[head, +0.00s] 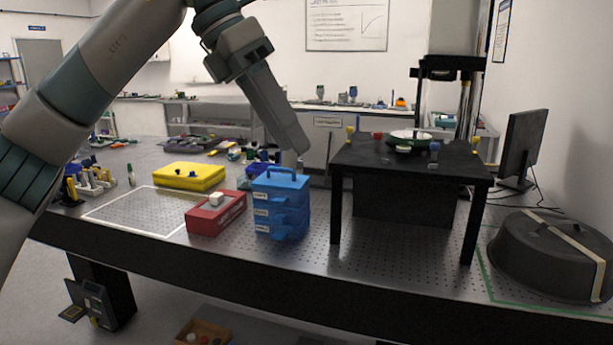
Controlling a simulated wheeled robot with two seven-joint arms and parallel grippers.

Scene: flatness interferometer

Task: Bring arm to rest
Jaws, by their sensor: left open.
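My left arm comes in from the upper left and bends down at its wrist. My left gripper (290,142) points down and to the right, above and behind the blue drawer box (281,203) in the picture. It is open, and nothing shows between its fingers. It appears apart from the box, though the depth between them is hard to judge. My right gripper is not in view.
A red box (215,214) and a yellow case (189,176) lie left of the blue box. A black raised stand (410,162) is to the right, with a monitor (523,147) and a dark round cover (552,256) beyond. A marked rectangle (135,212) on the table is bare.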

